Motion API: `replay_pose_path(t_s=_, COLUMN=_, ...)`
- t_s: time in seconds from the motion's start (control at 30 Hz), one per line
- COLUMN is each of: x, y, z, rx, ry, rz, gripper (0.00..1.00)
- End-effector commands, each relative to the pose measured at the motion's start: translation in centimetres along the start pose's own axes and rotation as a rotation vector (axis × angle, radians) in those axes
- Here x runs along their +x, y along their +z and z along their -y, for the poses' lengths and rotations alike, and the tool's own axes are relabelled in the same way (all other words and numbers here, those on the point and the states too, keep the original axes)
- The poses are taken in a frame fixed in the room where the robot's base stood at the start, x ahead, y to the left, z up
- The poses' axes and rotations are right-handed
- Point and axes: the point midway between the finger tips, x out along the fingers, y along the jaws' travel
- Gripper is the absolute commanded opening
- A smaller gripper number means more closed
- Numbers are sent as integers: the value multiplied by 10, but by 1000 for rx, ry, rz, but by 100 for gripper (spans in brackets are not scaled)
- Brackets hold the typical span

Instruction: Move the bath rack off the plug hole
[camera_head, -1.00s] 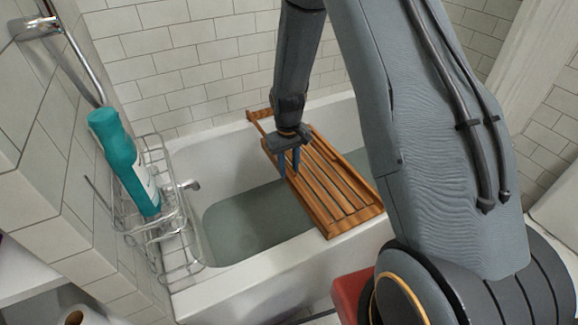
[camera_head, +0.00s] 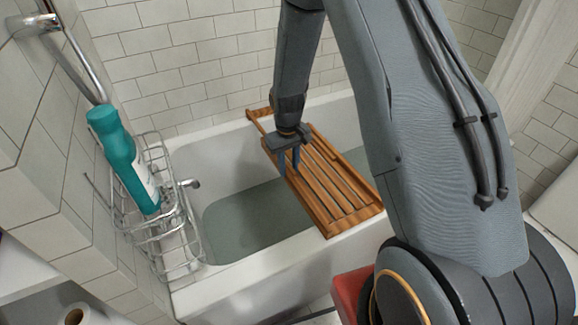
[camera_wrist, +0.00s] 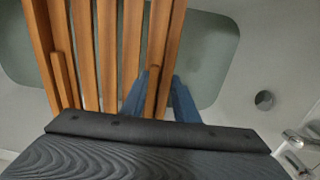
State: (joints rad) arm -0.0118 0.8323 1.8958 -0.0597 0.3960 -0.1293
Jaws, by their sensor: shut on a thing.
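The bath rack (camera_head: 338,190), a slatted wooden tray, lies across the bathtub (camera_head: 262,256) from the back rim to the front rim. In the wrist view its slats (camera_wrist: 108,50) run away from my gripper. My gripper (camera_head: 288,165) points down at the rack's left side. In the wrist view its blue fingers (camera_wrist: 158,98) stand either side of the rack's edge rail and are shut on it. A round dark disc, perhaps the plug hole (camera_wrist: 264,100), shows on the tub's pale surface to the right of the rack, uncovered. It is not clear in the head view.
Water (camera_head: 248,222) stands in the tub. A chrome spout (camera_head: 188,184) juts in at the left end, beside a wire caddy (camera_head: 170,225) holding a teal bottle (camera_head: 122,160). A tiled wall (camera_head: 190,60) stands behind. The tub is open between caddy and rack.

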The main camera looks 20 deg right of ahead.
Motion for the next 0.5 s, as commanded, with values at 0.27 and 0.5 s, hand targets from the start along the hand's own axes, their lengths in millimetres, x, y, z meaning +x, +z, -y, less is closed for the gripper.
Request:
replay_pose_path(t_s=0.27, x=3, y=1, z=0, rx=0, ry=0, rz=1, gripper=29)
replay_pose_path(t_s=0.5, x=3, y=1, z=0, rx=0, ry=0, rz=2, gripper=49)
